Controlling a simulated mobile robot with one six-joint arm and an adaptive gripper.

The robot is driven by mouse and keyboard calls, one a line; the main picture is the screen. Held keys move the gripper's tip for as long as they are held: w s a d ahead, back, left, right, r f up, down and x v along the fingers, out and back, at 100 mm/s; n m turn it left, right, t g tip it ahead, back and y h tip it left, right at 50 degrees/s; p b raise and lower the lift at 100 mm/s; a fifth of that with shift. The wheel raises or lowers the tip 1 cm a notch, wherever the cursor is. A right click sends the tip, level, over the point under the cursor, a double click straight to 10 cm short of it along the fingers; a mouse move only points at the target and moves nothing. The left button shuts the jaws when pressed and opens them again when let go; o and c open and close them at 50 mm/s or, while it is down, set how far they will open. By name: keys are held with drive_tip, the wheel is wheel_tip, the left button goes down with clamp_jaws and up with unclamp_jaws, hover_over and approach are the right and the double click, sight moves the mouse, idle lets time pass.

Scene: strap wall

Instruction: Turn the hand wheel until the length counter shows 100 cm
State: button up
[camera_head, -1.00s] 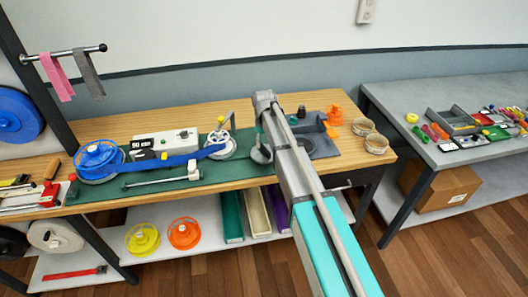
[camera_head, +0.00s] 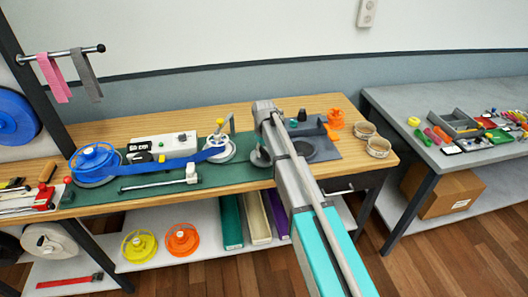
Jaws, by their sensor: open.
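The hand wheel appears to be the white round wheel with a yellow knob (camera_head: 220,151) on the green mat, left of my arm. A blue strap (camera_head: 178,163) runs to it from a blue spool (camera_head: 95,161) at the left. The length counter (camera_head: 139,147) is a pale box with a small display between spool and wheel. Its digits are too small to read surely now. My arm reaches over the bench right of the wheel, but my gripper cannot be made out.
A wooden bench carries the green mat (camera_head: 205,178), a metal rod (camera_head: 150,185), a grey plate (camera_head: 318,148), orange parts (camera_head: 335,118) and two round tins (camera_head: 378,147). A grey side table (camera_head: 400,95) stands right. Yellow and orange reels (camera_head: 182,240) sit on the shelf below.

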clamp_jaws()
drive_tip(key=shift+m, duration=0.4)
drive_tip(key=m, duration=0.5)
drive_tip(key=shift+m, duration=0.4)
drive_tip(key=m, duration=0.6)
idle(0.4)
unclamp_jaws()
